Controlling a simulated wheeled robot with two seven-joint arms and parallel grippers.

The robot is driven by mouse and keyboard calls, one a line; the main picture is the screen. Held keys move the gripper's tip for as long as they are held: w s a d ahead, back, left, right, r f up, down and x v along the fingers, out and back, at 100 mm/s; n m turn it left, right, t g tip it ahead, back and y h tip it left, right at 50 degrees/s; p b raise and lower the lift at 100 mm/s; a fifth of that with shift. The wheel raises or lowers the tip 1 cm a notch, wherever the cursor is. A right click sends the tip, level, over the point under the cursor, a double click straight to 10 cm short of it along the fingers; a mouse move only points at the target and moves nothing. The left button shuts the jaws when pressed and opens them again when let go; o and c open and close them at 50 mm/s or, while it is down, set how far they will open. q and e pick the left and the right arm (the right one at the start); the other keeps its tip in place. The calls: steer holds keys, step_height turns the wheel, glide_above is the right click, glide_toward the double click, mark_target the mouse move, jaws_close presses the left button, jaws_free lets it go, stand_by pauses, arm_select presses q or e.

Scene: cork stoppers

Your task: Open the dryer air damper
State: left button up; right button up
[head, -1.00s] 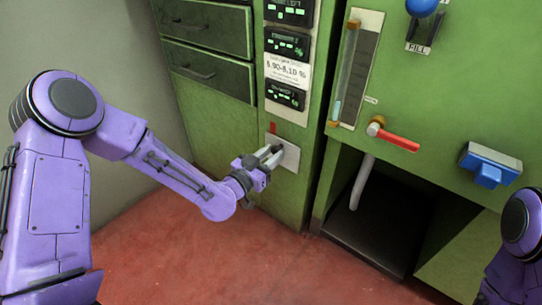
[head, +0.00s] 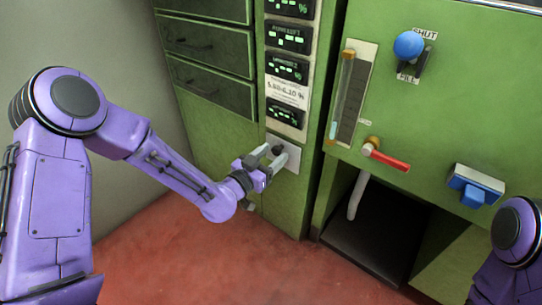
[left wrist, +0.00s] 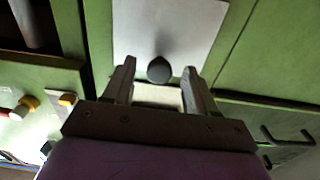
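A white plate (head: 292,160) is set low on the green cabinet column in the head view, and it also shows in the left wrist view (left wrist: 190,22). A dark round knob (left wrist: 159,70) stands out from the plate; I take it to be the damper's handle. My left gripper (head: 273,157) is open at the plate. In the left wrist view its fingers (left wrist: 157,85) stand either side of the knob, with a gap on both sides. The fingers partly cover the plate and knob in the head view. My right gripper is out of view.
Several green-lit displays (head: 286,69) rise above the plate. To the right are a red-handled valve (head: 388,158), a blue ball lever (head: 408,45), a blue fitting (head: 474,188) and a dark opening (head: 375,235). Drawers (head: 210,85) are at the left. Red floor is clear in front.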

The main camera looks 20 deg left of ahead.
arm_select(q)
steer(key=p+v, duration=0.2)
steer(key=v, duration=0.8)
steer(key=shift+s, duration=0.3)
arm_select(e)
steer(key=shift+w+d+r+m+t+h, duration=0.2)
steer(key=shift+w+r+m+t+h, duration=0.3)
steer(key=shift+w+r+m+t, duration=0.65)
arm_select(q)
steer(key=shift+a, duration=0.1)
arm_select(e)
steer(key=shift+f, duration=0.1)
